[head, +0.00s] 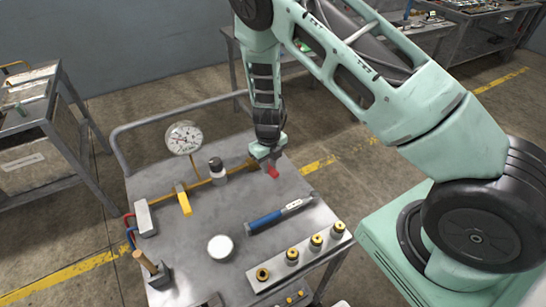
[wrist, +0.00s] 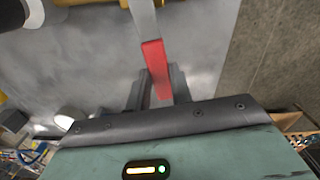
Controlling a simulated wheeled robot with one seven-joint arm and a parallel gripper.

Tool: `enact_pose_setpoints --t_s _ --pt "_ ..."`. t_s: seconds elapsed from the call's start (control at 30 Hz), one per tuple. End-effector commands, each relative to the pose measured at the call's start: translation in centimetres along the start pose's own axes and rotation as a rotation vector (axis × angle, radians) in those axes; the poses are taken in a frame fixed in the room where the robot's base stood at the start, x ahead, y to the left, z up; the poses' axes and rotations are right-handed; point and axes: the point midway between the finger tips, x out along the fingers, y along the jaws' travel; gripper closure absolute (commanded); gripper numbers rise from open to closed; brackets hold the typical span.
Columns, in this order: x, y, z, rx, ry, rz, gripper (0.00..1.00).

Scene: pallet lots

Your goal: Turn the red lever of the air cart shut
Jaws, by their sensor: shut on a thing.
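The air cart (head: 205,255) is a grey metal cart with a brass pipe on its top. The red lever (head: 271,170) is at the pipe's right end, near the cart's far right edge. My gripper (head: 269,158) is at the lever, pointing down. In the wrist view the red lever (wrist: 156,68) lies between the two fingers of my gripper (wrist: 158,90), which are shut on it. A bare metal strip runs from its red part to the top of that view. The valve under my gripper is mostly hidden in the head view.
A pressure gauge (head: 184,138), a black-capped fitting (head: 217,169) and a yellow lever (head: 183,200) stand along the pipe. A blue-handled tool (head: 268,219), a white round lid (head: 220,247) and a fitting block (head: 300,262) are nearer. Another cart (head: 30,150) stands left.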

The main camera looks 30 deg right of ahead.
Motion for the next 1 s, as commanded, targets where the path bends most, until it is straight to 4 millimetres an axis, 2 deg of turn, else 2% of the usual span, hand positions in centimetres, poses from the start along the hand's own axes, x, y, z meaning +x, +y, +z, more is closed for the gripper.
enact_pose_setpoints --t_s 0.4,0.93,0.97,1.0 --pt "-0.2 1.5 0.3 0.180 -0.002 0.000 1.00" --pt "-0.1 1.8 0.4 0.206 -0.004 0.002 1.00" --pt "-0.1 1.8 0.4 0.206 -0.004 0.002 0.76" --pt "-0.1 1.8 0.4 0.206 -0.004 0.002 0.64"
